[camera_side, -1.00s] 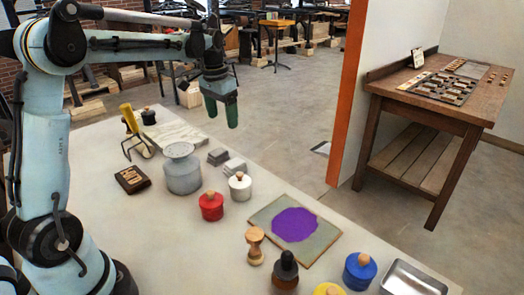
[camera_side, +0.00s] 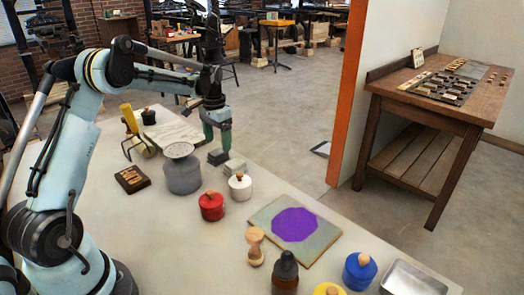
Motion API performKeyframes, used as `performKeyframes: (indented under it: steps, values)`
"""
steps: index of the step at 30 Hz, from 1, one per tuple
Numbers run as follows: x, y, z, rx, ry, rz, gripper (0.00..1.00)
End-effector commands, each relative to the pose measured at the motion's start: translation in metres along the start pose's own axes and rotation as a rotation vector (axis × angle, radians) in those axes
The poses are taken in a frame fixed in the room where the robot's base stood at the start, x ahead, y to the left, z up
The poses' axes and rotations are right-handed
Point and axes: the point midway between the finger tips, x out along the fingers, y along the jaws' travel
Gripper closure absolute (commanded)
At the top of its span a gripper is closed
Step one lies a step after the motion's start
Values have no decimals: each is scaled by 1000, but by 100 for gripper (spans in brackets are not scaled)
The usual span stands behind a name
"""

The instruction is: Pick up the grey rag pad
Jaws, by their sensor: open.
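A grey metal can (camera_side: 183,175) stands close left of the pads. A white jar (camera_side: 240,186) and a red jar (camera_side: 212,206) stand nearer the camera. A brayer (camera_side: 138,140) and a pale slab (camera_side: 172,133) lie at the back left. A purple-inked plate (camera_side: 268,211) lies to the right.

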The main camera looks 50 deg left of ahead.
Motion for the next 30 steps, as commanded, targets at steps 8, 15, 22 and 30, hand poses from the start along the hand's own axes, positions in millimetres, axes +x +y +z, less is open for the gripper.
performKeyframes:
  steps: [8,15,22,30]
  values:
    - [35,-4,2,0,0,0,21]
    - [52,-3,2,0,0,0,21]
    - [52,-3,2,0,0,0,29]
    - [51,-3,2,0,0,0,70]
